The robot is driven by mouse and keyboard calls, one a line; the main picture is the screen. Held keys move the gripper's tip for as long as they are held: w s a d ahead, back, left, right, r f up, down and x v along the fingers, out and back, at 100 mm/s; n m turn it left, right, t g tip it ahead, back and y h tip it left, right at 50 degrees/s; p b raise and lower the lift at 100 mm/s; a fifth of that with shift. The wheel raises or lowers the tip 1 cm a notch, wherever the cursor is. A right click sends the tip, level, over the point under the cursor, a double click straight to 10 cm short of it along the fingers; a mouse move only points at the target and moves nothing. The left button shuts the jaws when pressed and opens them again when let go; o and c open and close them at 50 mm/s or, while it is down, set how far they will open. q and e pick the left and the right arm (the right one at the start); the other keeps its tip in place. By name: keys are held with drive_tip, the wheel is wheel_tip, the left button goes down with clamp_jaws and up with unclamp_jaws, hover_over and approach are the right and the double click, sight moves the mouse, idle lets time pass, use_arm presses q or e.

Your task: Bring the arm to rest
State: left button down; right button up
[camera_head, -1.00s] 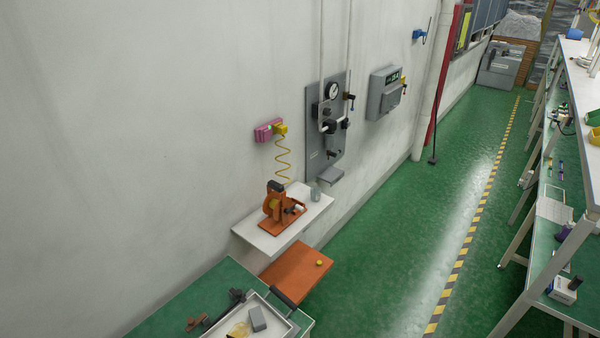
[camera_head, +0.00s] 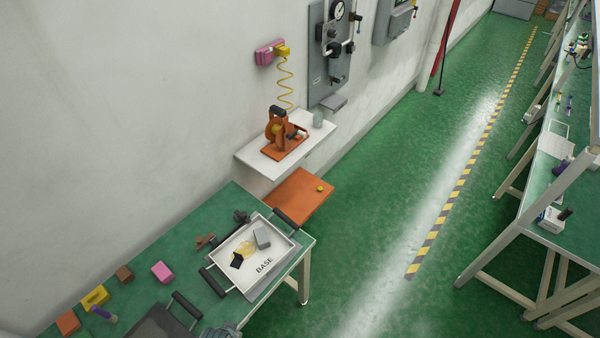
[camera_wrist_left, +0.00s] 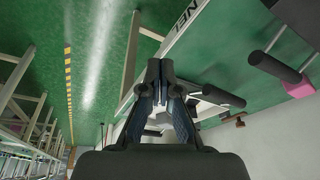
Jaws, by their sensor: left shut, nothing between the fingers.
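My left gripper (camera_wrist_left: 160,72) shows in the left wrist view with its fingertips together and nothing between them. It points out over the green workbench, near the corner of a tray and above the green floor. In the head view, a grey shape cut off at the bottom edge may be part of this arm, but I cannot tell. My right gripper is in neither view.
A white BASE tray (camera_head: 237,278) with dark handles sits on the green workbench (camera_head: 213,212). A pink block (camera_head: 162,272) and a yellow block (camera_head: 95,297) lie to its left. An orange device (camera_head: 279,133) stands on a white wall shelf. The aisle floor (camera_head: 375,180) is clear.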

use_arm(q)
wheel_tip(320, 180, down, 23)
drive_tip(key=s+a+g+b, duration=0.1)
drive_tip(key=s+a+b, duration=0.1)
drive_tip(key=s, duration=0.1)
drive_tip(key=s+a+f+g+b, duration=0.1)
drive_tip(key=s+a+f+b, duration=0.1)
drive_tip(key=s+f, duration=1.5)
drive_tip(key=shift+s+f, duration=0.3)
drive_tip(key=shift+f, duration=0.7)
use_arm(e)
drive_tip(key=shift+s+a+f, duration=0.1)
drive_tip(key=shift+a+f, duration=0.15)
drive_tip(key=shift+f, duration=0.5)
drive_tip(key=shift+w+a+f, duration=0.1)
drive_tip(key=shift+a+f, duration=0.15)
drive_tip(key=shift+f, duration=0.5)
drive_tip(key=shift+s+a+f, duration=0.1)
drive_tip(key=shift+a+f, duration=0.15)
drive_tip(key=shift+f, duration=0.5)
use_arm(q)
drive_tip(key=c, duration=1.9)
unclamp_jaws()
drive_tip(key=shift+a, duration=0.1)
